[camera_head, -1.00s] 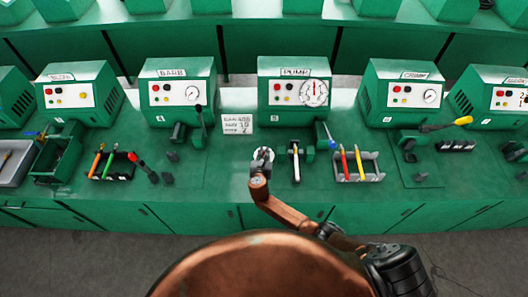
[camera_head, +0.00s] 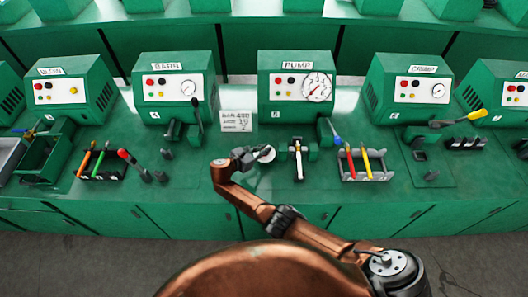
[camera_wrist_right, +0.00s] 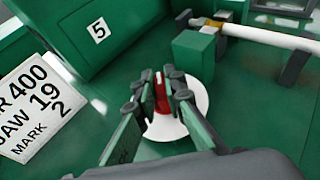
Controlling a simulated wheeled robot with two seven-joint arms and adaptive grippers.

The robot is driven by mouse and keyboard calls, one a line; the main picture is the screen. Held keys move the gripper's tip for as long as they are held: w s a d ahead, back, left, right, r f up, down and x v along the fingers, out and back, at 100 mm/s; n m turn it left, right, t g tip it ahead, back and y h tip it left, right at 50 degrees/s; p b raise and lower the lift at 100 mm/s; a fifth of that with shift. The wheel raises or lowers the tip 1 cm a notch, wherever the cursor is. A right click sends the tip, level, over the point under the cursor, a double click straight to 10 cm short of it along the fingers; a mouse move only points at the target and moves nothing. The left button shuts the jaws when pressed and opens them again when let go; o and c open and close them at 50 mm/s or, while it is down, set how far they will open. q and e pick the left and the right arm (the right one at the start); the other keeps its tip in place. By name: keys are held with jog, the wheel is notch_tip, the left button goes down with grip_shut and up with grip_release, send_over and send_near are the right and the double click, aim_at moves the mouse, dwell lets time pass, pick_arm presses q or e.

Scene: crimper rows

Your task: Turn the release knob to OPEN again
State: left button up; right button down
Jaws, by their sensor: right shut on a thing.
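The release knob shows in the right wrist view as a small red grip (camera_wrist_right: 162,97) on a round white dial (camera_wrist_right: 196,104). In the head view the dial (camera_head: 267,153) lies on the green bench in front of the PUMP machine (camera_head: 291,88). My right gripper (camera_head: 260,154) is at the dial, and in the wrist view its fingers (camera_wrist_right: 161,86) are closed on both sides of the red grip. The fingers hide part of the knob. No OPEN mark or pointer is legible on the dial. My left gripper is not in view.
A white-handled lever (camera_head: 299,160) stands close to the right of the dial. A holder with red and yellow tools (camera_head: 366,176) lies further right. A sign card (camera_head: 237,121) stands behind my gripper, left of the machine. Bare bench lies to the front left.

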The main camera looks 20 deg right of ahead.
dwell(0.5)
jog(key=c, duration=2)
grip_release()
jog(key=v, duration=1.2)
jog(key=shift+w, duration=0.1)
